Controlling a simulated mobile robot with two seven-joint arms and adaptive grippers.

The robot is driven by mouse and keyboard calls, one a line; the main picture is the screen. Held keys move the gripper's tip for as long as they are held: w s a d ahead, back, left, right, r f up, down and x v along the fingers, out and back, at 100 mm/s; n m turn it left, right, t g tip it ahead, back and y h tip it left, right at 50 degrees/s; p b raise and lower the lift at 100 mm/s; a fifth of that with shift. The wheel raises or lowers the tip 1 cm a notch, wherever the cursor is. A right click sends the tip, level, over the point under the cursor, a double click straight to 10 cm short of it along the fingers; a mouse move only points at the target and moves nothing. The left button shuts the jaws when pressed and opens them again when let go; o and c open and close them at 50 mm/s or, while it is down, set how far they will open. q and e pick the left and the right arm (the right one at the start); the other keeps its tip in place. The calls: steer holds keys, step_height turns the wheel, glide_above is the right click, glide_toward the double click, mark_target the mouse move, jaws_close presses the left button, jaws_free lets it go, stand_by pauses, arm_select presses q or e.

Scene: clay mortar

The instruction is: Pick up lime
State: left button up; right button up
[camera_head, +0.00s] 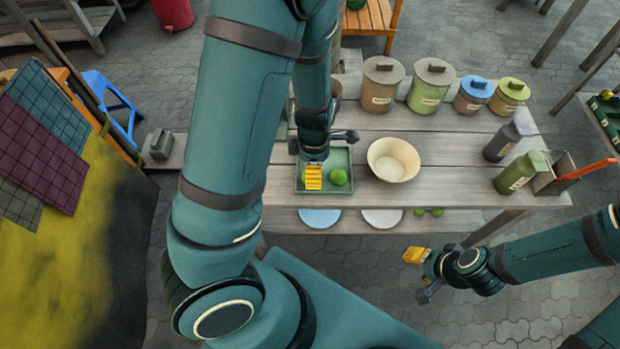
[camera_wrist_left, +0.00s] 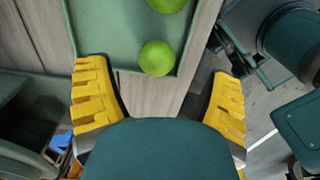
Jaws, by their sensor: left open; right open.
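A round green lime (camera_head: 338,177) lies in the green tray (camera_head: 346,158) on the wooden table, just right of my left gripper (camera_head: 313,178) in the head view. My left gripper is above the tray, and its fingers (camera_wrist_left: 160,98) are spread wide in the left wrist view. There, one lime (camera_wrist_left: 157,57) shows near the tray edge, ahead of the gap between the fingers. A second lime (camera_wrist_left: 166,4) is cut off at the top. Nothing is between the fingers. My right gripper (camera_head: 421,274) is open and empty, in front of the table at the right.
A cream bowl (camera_head: 393,160) stands just right of the tray. Several lidded canisters (camera_head: 431,86) line the back of the table. Plates (camera_head: 382,218) lie on the lower shelf.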

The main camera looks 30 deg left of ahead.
arm_select(q)
steer(key=f, duration=0.1)
steer(key=f+b, duration=0.1)
steer(key=f, duration=0.1)
steer(key=f+b, duration=0.1)
steer(key=shift+a+f, duration=0.2)
steer(key=shift+a, duration=0.1)
steer(key=shift+f+b, duration=0.35)
steer(key=shift+f, duration=0.1)
steer(key=shift+r, duration=0.1)
steer(key=c, duration=1.3)
